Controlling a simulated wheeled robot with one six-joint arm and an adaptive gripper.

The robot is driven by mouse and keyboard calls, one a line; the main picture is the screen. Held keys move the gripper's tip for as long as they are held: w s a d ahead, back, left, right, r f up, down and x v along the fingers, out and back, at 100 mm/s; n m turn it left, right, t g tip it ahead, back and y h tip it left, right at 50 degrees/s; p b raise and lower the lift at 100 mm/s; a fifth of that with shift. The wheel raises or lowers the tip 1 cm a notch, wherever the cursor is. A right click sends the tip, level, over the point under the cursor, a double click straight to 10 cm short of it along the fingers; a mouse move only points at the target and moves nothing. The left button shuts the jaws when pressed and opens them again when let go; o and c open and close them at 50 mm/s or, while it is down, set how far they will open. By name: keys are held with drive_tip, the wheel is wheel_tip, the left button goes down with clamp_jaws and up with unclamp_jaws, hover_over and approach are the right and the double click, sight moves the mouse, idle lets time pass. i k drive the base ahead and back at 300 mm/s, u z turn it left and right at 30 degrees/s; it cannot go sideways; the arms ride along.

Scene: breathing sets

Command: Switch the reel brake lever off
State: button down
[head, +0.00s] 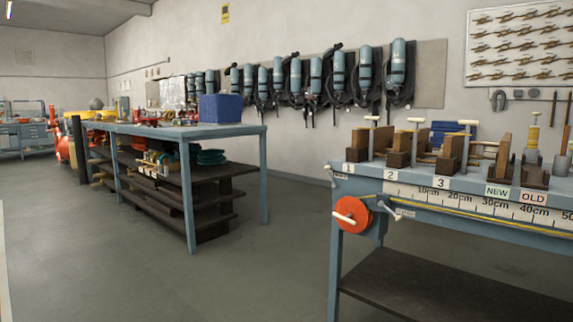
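An orange-red reel (352,214) with a pale crank handle (343,218) hangs at the left end of the right workbench, just below its top. A yellow line runs from near the reel along the bench's front edge. A small grey lever-like part (389,209) sits just right of the reel, beside a small white label (405,213) too small to read. I cannot tell for sure that this part is the brake lever, nor which position it is in. My gripper is not in view.
The right workbench (460,191) holds wooden blocks and T-handled tools behind number cards, with a ruler strip along its front. A blue-grey table (215,131) with shelves stands at left. Breathing sets (338,73) hang on the wall. Grey floor (235,270) between the tables is clear.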

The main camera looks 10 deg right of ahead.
sight(334, 185)
drive_tip(key=u, duration=0.2)
drive_tip(key=i, duration=0.7)
drive_tip(key=z, duration=0.65)
drive_tip(key=i, duration=0.65)
drive_tip(key=z, duration=0.6)
